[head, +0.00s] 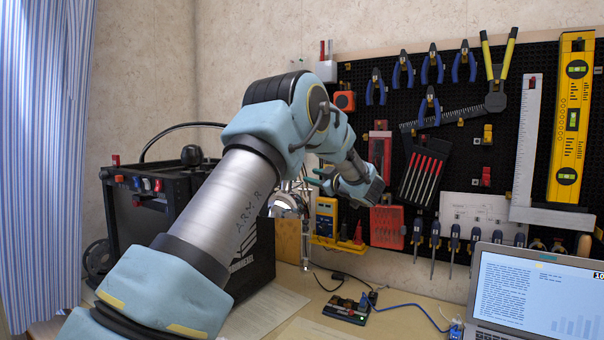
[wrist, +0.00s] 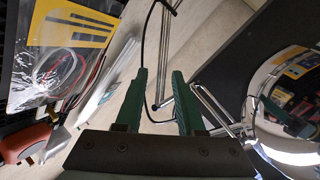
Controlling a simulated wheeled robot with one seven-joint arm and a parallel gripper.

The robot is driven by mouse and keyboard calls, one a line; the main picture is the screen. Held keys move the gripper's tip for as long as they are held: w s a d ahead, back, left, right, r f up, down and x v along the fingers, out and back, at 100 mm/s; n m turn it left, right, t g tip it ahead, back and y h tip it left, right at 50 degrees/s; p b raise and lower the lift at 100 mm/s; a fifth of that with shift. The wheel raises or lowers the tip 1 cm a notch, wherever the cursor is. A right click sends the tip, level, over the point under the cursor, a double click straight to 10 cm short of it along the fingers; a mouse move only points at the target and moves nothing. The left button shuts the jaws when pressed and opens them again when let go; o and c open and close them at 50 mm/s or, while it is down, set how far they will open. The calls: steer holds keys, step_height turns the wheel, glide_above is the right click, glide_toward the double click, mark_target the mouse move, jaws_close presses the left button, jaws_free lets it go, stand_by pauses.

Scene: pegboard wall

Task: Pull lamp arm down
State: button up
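The desk lamp has thin chrome arm rods (wrist: 166,45) and a round shiny head (wrist: 285,110). In the wrist view its rods and a black cable run past and between my fingertips, and the head is at the right. In the head view the lamp head (head: 285,205) hangs left of my gripper (head: 318,178), with my arm hiding much of the lamp. In the wrist view my gripper (wrist: 160,78) has its two green fingers apart, with a gap between them. I cannot tell whether a finger touches a rod.
A black pegboard (head: 455,135) with pliers, screwdrivers and a yellow level stands behind. A black machine (head: 150,205) stands left of the lamp. A laptop (head: 535,295) is at the lower right. A circuit board (head: 347,308) and cables lie on the desk.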

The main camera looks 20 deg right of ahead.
mark_target(303, 173)
steer(key=p+x, duration=0.1)
steer(key=x, duration=0.5)
steer(key=shift+w+p, duration=0.3)
steer(key=shift+a, duration=0.1)
